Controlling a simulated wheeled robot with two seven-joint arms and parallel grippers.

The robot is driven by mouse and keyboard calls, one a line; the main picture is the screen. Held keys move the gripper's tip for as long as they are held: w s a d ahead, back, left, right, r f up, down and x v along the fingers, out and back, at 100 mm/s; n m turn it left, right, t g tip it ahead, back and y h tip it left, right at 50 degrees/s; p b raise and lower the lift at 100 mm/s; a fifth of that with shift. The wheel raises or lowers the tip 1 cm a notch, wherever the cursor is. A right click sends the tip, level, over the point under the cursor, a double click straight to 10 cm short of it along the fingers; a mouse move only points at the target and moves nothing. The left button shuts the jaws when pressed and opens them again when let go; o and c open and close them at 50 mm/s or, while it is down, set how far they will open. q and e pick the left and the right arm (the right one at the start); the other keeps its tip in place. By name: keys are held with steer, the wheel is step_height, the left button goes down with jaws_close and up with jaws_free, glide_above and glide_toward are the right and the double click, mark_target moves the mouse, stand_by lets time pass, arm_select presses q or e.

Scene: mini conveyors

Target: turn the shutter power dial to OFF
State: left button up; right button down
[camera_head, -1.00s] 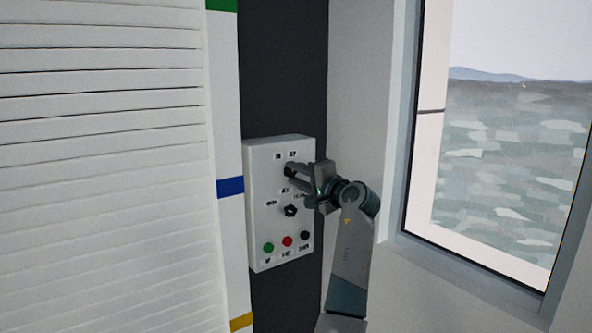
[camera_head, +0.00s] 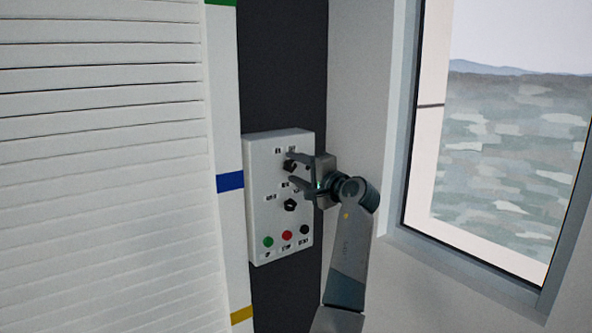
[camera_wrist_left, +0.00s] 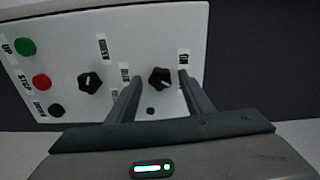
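A white control box (camera_head: 262,222) with two black dials is on the dark wall panel. My left gripper (camera_head: 291,168) is open at the box, its fingers apart above and below the upper dial (camera_head: 289,166). In the left wrist view this dial (camera_wrist_left: 160,79) shows between the two open fingertips (camera_wrist_left: 160,88), with a gap on each side. It has a pale pointer mark. The labels around it are too small or partly covered to read surely. The lower dial (camera_head: 290,205) is outside the fingers; it also shows in the left wrist view (camera_wrist_left: 90,83). My right gripper is out of view.
Green (camera_head: 268,241), red (camera_head: 287,236) and black (camera_head: 304,230) buttons line the bottom of the box. A white slatted shutter (camera_head: 100,180) fills the left. A window (camera_head: 500,150) is on the right, beside a pale wall.

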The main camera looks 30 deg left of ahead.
arm_select(q)
steer(key=shift+d, duration=0.1)
steer(key=shift+s+d+f+b, duration=0.1)
steer(key=shift+s+d+b, duration=0.2)
steer(key=shift+d+b, duration=0.25)
steer(key=b+v, duration=0.6)
steer(key=v, duration=1)
